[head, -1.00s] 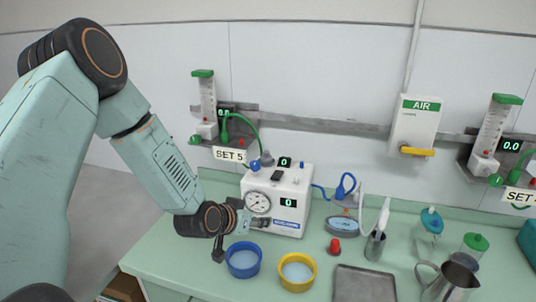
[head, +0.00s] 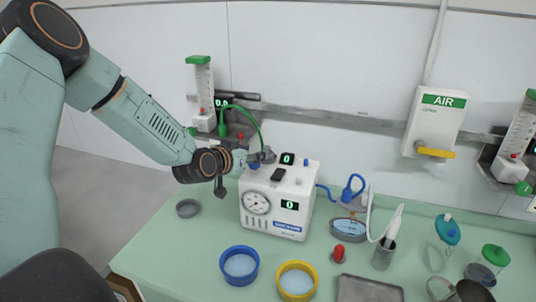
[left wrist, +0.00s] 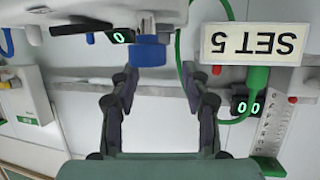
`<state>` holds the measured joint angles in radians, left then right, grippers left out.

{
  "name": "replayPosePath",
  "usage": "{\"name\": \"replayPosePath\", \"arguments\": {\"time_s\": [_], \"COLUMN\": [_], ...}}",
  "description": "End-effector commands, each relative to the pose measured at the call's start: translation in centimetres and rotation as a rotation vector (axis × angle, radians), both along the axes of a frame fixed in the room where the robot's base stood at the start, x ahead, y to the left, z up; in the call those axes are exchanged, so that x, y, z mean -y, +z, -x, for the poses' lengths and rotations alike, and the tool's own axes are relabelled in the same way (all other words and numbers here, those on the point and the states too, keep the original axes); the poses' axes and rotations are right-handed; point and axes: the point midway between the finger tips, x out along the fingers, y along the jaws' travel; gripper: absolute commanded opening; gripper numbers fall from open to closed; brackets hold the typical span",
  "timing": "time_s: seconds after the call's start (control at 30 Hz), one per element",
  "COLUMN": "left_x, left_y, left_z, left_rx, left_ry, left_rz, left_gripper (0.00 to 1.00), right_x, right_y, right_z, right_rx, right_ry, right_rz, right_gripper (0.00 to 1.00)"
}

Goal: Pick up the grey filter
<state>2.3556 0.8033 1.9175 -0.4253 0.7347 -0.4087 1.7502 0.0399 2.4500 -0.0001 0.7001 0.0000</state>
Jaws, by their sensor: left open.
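A shallow grey round piece (head: 188,208), which looks like the filter, lies on the green counter left of the white machine (head: 278,205). I cannot be sure that it is the filter, as a small grey fitting also showed earlier on the machine's top. My left gripper (head: 258,157) is at the machine's upper left corner, above and to the right of the grey piece. In the left wrist view its fingers (left wrist: 158,82) are apart with nothing between them. The blue port (left wrist: 149,50) is just beyond them. The grey piece is not seen there. My right gripper is out of view.
A green hose (head: 258,122) curves down close to my left gripper. A blue ring dish (head: 240,281) and a yellow ring dish (head: 297,291) stand in front of the machine. The counter around the grey piece is clear.

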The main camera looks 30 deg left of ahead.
Motion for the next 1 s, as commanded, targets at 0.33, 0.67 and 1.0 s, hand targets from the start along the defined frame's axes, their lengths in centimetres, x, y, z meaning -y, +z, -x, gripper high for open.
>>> {"name": "replayPosePath", "arguments": {"time_s": [0.33,0.67,1.0], "left_x": [0.1,0.0,-0.1], "left_y": [-0.9,-2.0,-2.1], "left_z": [-2.3,-6.3,-6.8], "left_rx": [-0.002,-0.001,-0.001], "left_ry": [-0.005,-0.004,-0.002], "left_rz": [-0.004,-0.002,0.002], "left_gripper": [0.47,0.47,0.46], "right_x": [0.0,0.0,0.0], "right_y": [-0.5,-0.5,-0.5], "right_z": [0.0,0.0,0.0], "right_rx": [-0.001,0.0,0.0], "right_ry": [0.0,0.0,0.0], "right_rz": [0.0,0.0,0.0], "right_gripper": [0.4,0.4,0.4]}}
